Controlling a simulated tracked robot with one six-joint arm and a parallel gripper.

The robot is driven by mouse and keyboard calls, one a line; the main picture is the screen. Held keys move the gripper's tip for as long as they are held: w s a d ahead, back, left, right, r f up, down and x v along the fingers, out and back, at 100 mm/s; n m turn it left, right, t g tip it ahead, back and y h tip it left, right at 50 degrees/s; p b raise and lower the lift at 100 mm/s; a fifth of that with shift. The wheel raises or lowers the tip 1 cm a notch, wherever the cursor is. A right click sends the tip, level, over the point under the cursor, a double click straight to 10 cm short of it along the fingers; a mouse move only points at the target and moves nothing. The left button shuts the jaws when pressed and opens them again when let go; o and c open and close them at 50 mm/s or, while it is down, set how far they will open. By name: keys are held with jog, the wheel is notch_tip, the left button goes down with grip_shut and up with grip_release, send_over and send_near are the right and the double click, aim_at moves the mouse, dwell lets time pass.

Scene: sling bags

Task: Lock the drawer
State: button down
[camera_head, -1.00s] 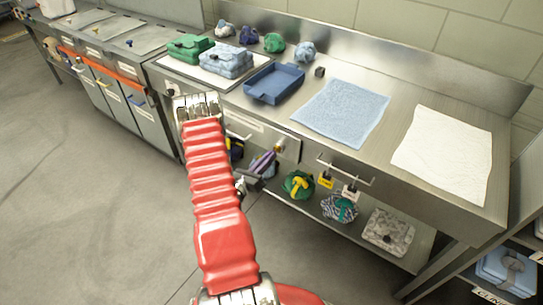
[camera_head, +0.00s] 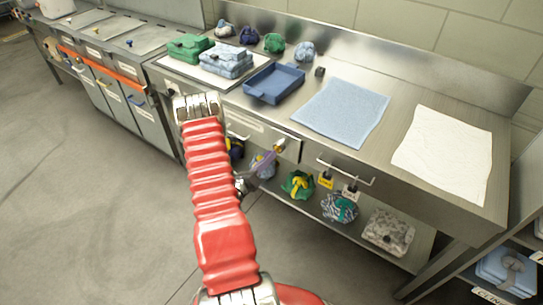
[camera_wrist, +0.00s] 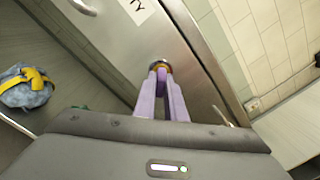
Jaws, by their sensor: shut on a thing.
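The steel drawer (camera_head: 288,149) sits under the worktop, left of a second drawer, and its front looks closed and flush. A brass-coloured lock piece (camera_head: 279,145) stands out from its right part; it also shows in the wrist view (camera_wrist: 160,66). My gripper (camera_head: 270,156) has purple fingers that are shut on this piece. In the wrist view the fingertips (camera_wrist: 160,72) meet at it, against the drawer front (camera_wrist: 135,60), and partly hide it. I cannot tell how the lock is turned. My red arm hides part of the drawer's left side.
Bags lie on the shelf below, including a green one (camera_head: 298,186). A blue tray (camera_head: 274,83) and a blue towel (camera_head: 341,111) lie on the worktop. The floor at left is clear.

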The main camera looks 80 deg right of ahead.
jog(key=shift+w+n, duration=0.15)
jog(key=shift+n, duration=1.35)
jog(key=shift+n, duration=0.8)
jog(key=shift+f+n, duration=0.1)
jog(key=shift+n, duration=1)
jog(key=shift+n, duration=1.1)
jog(key=c, duration=1.7)
grip_release()
jog(key=shift+c, duration=0.2)
jog(key=shift+o, duration=0.3)
jog(key=o, duration=0.6)
jog(key=shift+s, duration=0.2)
